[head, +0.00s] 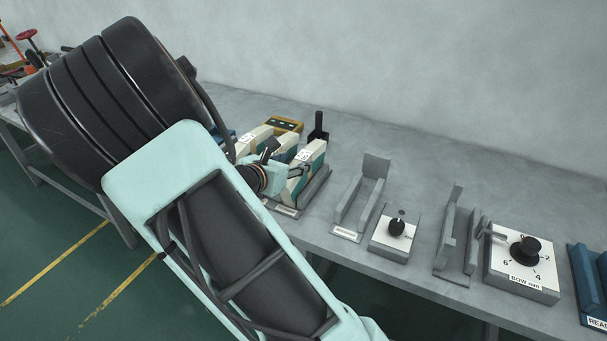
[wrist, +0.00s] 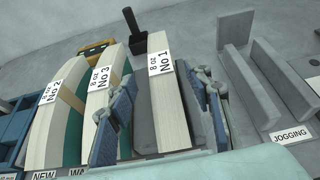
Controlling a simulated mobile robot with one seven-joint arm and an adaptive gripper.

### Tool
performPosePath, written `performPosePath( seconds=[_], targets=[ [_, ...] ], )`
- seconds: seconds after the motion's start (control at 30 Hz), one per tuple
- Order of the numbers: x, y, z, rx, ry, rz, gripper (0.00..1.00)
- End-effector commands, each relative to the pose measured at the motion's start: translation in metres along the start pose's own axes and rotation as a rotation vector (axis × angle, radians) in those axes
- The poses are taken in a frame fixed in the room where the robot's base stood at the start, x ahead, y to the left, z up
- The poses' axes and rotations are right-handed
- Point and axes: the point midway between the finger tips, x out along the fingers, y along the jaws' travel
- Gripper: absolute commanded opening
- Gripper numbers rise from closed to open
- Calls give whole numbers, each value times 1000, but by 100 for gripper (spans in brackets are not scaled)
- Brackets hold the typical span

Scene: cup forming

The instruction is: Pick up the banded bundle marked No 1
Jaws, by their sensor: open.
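The bundle marked No 1 (wrist: 166,108) is a tall cream block of sheets with a white label, standing upright in the wrist view. My gripper (wrist: 168,82) is open, with one blue-padded finger on each side of this bundle. A gap shows between the left finger and the bundle; the right finger is closer, and I cannot tell whether it touches. In the head view my gripper (head: 294,170) is at the bundles, partly hidden by my own arm.
Bundles No 3 (wrist: 98,105) and No 2 (wrist: 50,115) stand close on the left, with No 3 near my left finger. A dark upright holder (wrist: 136,36) is behind. The jogging fixture (wrist: 268,85) is to the right, then a knob box (head: 392,236) and BOW dial box (head: 522,268).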

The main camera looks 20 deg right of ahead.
Motion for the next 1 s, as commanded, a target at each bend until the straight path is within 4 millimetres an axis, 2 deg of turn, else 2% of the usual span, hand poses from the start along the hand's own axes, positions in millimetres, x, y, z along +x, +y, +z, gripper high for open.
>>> performPosePath(
  seconds=[0.03, 0.27, 0.53, 0.83, 1.0],
  targets=[
    [7, -1, -1, 1, -1, -3, 46],
    [25, -1, -1, 1, 0, -3, 46],
    [62, -2, -2, 3, -1, -3, 46],
    [66, -1, -1, 4, 1, -1, 46],
    [66, -1, -1, 4, 1, -1, 29]
  ],
)
